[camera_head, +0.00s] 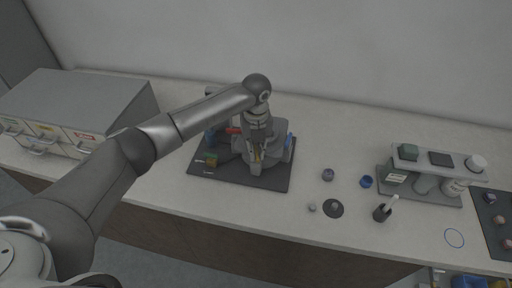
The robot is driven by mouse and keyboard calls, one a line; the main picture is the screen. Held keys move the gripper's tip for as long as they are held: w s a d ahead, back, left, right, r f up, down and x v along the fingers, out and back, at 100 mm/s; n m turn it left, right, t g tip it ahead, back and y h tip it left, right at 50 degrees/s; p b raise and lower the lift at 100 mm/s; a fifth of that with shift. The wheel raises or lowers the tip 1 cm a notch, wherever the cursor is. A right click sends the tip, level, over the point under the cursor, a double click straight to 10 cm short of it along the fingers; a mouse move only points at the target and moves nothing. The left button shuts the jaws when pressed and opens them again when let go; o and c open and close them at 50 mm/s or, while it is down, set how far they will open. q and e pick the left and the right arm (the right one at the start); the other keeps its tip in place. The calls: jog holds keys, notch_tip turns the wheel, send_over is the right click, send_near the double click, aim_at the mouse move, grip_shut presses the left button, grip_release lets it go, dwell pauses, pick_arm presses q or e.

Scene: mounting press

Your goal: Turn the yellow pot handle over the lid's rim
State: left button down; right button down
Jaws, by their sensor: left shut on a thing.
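The mounting press (278,129) is a grey machine on a dark mat (228,176) at the middle of the counter. My left arm comes in from the left, and my left gripper (256,160) points down at the front of the press. A small yellow part, which looks like the yellow pot handle (258,156), shows between its fingers. The gripper is shut on it. The lid and its rim are mostly hidden behind my gripper and wrist. A red part (233,130) and blue parts (290,140) show at the sides of the press. My right gripper is not in view.
A grey drawer cabinet (80,100) stands at the left. Right of the mat are small round pieces (328,174), a dark cup with a white stick (382,213) and a grey rack (440,160).

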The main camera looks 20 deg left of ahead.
pick_arm(q)
jog(key=shift+m, duration=2.3)
jog(key=c, duration=1.5)
grip_release()
jog(key=shift+r, duration=0.2)
notch_tip(320, 180, up, 12)
jog(key=shift+f, duration=0.2)
